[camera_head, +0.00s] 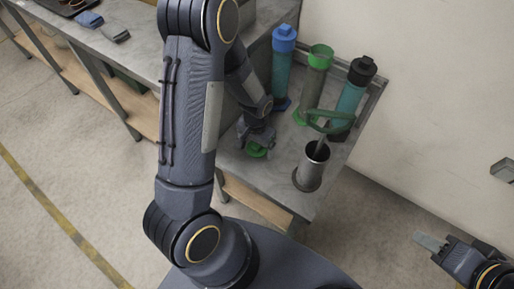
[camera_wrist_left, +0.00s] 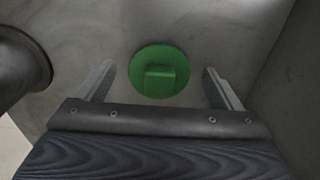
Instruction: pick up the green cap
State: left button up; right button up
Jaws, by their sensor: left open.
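The green cap (camera_head: 257,151) lies on the grey metal bench below my left gripper (camera_head: 256,138), which partly hides it in the head view. In the left wrist view the green cap (camera_wrist_left: 159,70) is a round disc with a raised square grip. It sits between the two spread fingers of my left gripper (camera_wrist_left: 157,75), with a gap on each side. That gripper is open and empty. My right gripper (camera_head: 432,243) is at the lower right, away from the bench; its finger gap is not clear.
A metal cylinder with a green-handled lever (camera_head: 312,166) stands right of the cap. Behind are a blue-capped bottle (camera_head: 282,65), a green-topped bottle (camera_head: 314,80) and a black-capped bottle (camera_head: 352,92). A wall (camera_head: 430,110) rises behind the bench.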

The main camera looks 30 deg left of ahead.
pick_arm(q)
jog(key=shift+f, duration=0.3)
jog(key=shift+c, duration=0.4)
jog(key=c, duration=1)
